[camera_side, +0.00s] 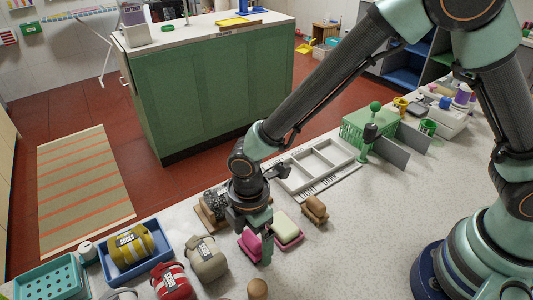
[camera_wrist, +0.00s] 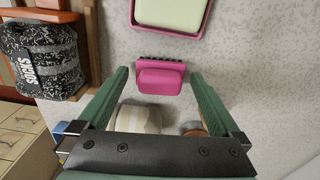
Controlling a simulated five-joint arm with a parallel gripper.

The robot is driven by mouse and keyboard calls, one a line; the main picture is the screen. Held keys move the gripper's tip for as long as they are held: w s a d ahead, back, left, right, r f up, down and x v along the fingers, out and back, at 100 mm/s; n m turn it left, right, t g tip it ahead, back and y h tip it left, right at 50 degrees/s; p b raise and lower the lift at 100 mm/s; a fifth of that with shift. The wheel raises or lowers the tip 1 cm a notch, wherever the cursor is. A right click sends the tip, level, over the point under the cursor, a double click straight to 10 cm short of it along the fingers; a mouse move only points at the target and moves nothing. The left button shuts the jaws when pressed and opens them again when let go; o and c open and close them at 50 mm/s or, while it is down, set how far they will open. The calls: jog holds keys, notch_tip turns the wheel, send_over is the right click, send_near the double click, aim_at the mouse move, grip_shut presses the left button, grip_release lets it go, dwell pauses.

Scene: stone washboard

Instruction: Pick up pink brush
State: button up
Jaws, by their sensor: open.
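The pink brush (camera_wrist: 161,82) lies on the stone counter, its dark bristle edge showing along its far side in the wrist view. In the side view the pink brush (camera_side: 247,241) is partly hidden by my gripper (camera_side: 262,247). In the wrist view my gripper (camera_wrist: 160,74) is open, with one green finger on each side of the brush and gaps between. Nothing is held. Whether the fingertips are down at brush height is hard to tell.
A pink dish with a pale soap block (camera_side: 285,226) sits right beside the brush. A brown brush (camera_side: 314,208), beige bundle (camera_side: 205,258), red bundle (camera_side: 174,282) and dark speckled socks bundle (camera_wrist: 42,58) are close by. A white sectioned tray (camera_side: 316,168) stands behind.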

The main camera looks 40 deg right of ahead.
aim_at(252, 237)
jog(key=shift+f, duration=0.35)
jog(key=c, duration=1.2)
jog(key=shift+r, duration=0.15)
jog(key=shift+c, duration=0.2)
notch_tip(252, 237, up, 20)
